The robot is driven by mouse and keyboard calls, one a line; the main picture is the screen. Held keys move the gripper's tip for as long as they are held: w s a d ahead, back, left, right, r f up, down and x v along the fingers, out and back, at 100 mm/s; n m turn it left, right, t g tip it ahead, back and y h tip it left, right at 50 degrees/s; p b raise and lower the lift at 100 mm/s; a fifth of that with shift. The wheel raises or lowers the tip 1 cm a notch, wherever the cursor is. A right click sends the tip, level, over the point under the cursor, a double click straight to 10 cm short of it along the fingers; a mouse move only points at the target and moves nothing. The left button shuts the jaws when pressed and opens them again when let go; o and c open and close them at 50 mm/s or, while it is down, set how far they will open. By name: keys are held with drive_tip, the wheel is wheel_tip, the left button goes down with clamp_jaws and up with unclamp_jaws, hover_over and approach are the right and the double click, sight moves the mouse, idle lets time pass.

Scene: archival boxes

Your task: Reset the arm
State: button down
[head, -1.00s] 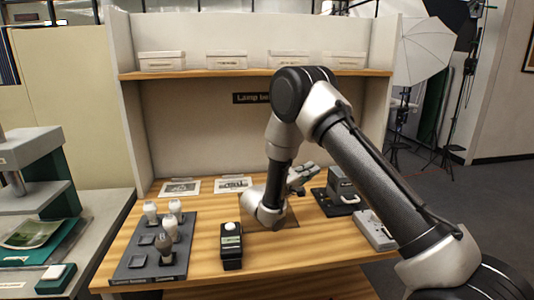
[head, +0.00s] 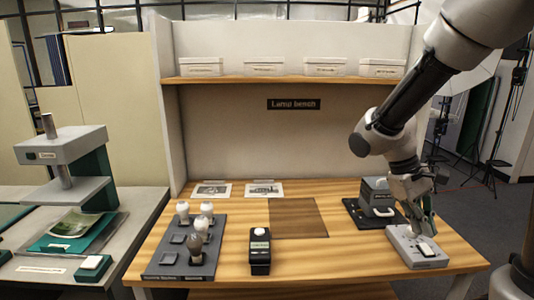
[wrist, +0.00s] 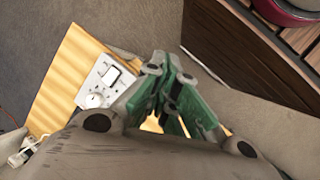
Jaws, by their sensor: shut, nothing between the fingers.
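My gripper (head: 424,220) is at the right end of the wooden bench (head: 330,262) in the head view, pointing down. In the wrist view the green-sided fingers (wrist: 172,112) are closed together with nothing held. There the grey box (wrist: 100,82), with its switch and a round dial, lies left of the fingers on the bench corner.
A dark grey device (head: 376,196) stands on a black base behind the grey box. A bulb tray (head: 165,262) and a black tester (head: 260,255) stand left and centre. A brown mat (head: 298,218) is bare. Boxes (head: 264,69) line the shelf. Floor shows beyond the bench's right edge.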

drive_tip(key=s+r+m+t+y, duration=0.4)
drive_tip(key=s+r+t, duration=0.3)
drive_tip(key=s+r, duration=0.2)
drive_tip(key=shift+s+d+r, duration=0.3)
drive_tip(key=shift+r, duration=0.8)
